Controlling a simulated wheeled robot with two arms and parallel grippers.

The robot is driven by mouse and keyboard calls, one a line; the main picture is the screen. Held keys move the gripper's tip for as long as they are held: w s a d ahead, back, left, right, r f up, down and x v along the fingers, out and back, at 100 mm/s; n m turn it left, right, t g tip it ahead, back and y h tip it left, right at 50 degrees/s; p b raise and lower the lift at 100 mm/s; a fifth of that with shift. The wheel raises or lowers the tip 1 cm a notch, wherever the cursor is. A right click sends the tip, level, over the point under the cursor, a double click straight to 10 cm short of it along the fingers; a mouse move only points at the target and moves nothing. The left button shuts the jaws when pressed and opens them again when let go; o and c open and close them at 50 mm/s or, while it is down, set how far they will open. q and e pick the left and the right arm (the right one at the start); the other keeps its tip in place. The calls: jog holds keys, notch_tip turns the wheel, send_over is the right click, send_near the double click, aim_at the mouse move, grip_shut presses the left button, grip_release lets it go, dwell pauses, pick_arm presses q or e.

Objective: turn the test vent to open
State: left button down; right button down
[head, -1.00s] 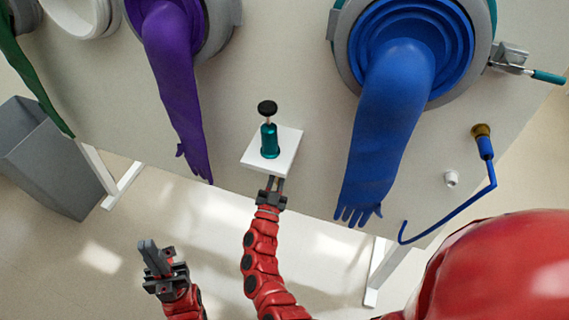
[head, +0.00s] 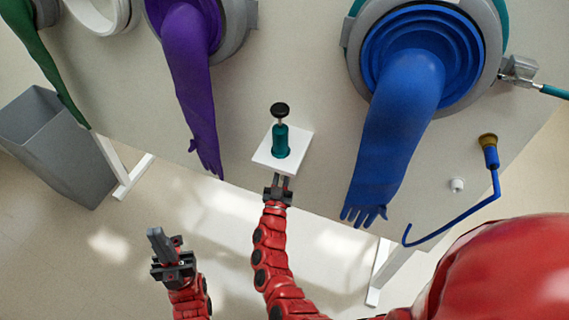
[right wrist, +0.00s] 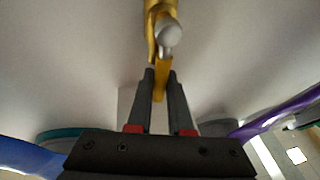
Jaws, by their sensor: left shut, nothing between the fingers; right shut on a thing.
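A yellow lever (right wrist: 160,85) on a yellow body with a rounded silver end (right wrist: 169,38) shows in the right wrist view; it may be the test vent, but I see no label. My right gripper (right wrist: 160,85) is shut on this lever, a finger on each side. In the head view my right gripper (head: 280,182) is at the front edge of a white plate (head: 263,158), and the lever does not show there. My left gripper (head: 160,240) is shut and empty, lower left, away from the panel.
A teal body with a black knob (head: 280,142) stands on the plate. A purple glove (head: 190,85) hangs left, a blue glove (head: 385,140) right. A blue hooked rod (head: 460,215) hangs from a brass fitting (head: 488,140). A grey bin (head: 70,160) stands at left.

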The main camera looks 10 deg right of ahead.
jog(key=c, duration=0.8)
grip_release()
jog(key=shift+c, duration=0.2)
jog(key=b+v, duration=0.2)
jog(key=v, duration=1.5)
jog(key=shift+s+b, duration=0.2)
jog(key=shift+b, duration=0.15)
jog(key=shift+a, duration=0.1)
